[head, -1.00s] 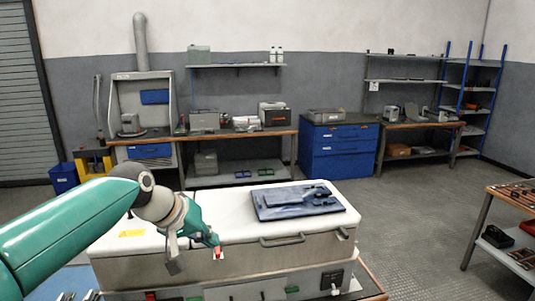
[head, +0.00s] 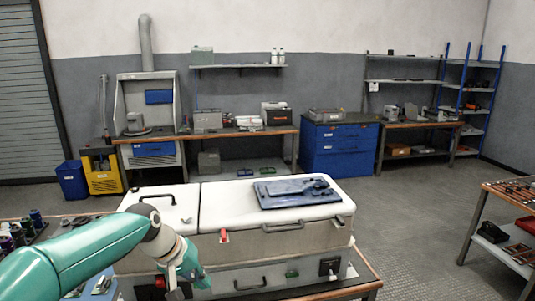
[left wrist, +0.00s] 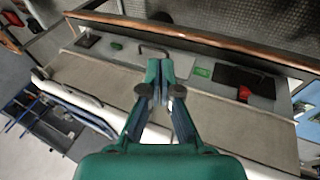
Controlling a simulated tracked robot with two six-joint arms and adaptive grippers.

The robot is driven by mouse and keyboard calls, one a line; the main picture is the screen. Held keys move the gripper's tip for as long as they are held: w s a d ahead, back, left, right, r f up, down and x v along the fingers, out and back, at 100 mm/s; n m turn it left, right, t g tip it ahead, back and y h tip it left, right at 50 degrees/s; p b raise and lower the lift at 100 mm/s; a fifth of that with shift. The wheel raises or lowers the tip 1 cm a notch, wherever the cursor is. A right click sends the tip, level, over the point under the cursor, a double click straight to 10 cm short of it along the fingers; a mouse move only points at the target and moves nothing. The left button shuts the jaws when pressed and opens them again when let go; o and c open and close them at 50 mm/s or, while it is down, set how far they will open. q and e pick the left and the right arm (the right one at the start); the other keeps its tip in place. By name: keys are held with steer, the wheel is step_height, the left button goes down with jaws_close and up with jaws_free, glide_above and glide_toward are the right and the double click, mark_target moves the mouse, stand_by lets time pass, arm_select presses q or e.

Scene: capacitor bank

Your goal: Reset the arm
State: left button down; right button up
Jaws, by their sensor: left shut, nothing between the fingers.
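My left arm reaches in from the lower left in the head view, with my left gripper (head: 186,284) low in front of the left part of the capacitor bank cabinet (head: 290,240). In the left wrist view the gripper (left wrist: 164,72) has its two fingers together with nothing between them, over the cabinet's front side. The cabinet has a white top, a front handle (head: 283,227) and a red latch (head: 224,236). My right gripper is not in view.
A tray of several small parts (head: 38,228) stands at the left. A table with tools (head: 515,195) stands at the right edge. Workbenches, a blue drawer cabinet (head: 338,150) and shelves line the back wall. The floor between them is clear.

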arm_select(q)
steer(key=s+f+g, duration=0.2)
steer(key=s+f, duration=0.4)
steer(key=f, duration=0.6)
steer(key=s+f+g, duration=0.2)
steer(key=s+f, duration=0.4)
steer(key=f, duration=0.6)
steer(key=s+d+f, duration=0.1)
steer(key=s+f, duration=0.4)
steer(key=s, duration=0.3)
steer(key=s+d+f+t, duration=0.1)
steer(key=s+f, duration=0.5)
steer(key=s, duration=0.2)
steer(key=shift+s+d+f, duration=0.25)
steer(key=shift+s+d, duration=0.1)
steer(key=shift+d, duration=0.05)
